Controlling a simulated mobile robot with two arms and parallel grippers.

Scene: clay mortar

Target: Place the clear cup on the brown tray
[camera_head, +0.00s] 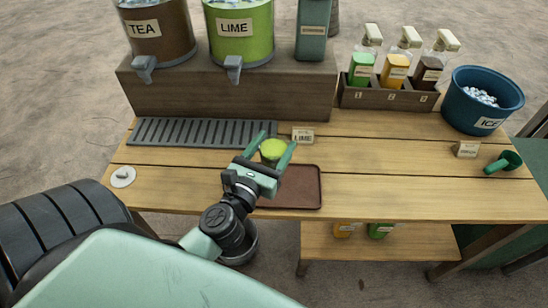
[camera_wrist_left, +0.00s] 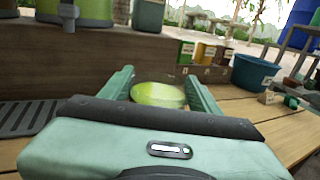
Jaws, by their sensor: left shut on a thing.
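The clear cup (camera_head: 273,150) shows a round, lime-green top, so it seems to hold green liquid. It sits between the two fingers of my left gripper (camera_head: 279,141), which is shut on it. It also shows in the left wrist view (camera_wrist_left: 158,95), between the green fingers. Its lower part is hidden by my gripper. The brown tray (camera_head: 303,190) lies on the table at its front edge, just to the right of my left wrist. The cup is by the tray's back left corner; I cannot tell its height above the table. My right gripper is out of view.
A grey slotted drip grate (camera_head: 190,132) lies left of the cup, below the TEA (camera_head: 160,35) and LIME (camera_head: 240,40) dispensers. A small LIME sign (camera_head: 303,136) stands behind the tray. Bottles in a rack (camera_head: 388,98), a blue ICE bucket (camera_head: 470,112) and a green scoop (camera_head: 503,162) are right.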

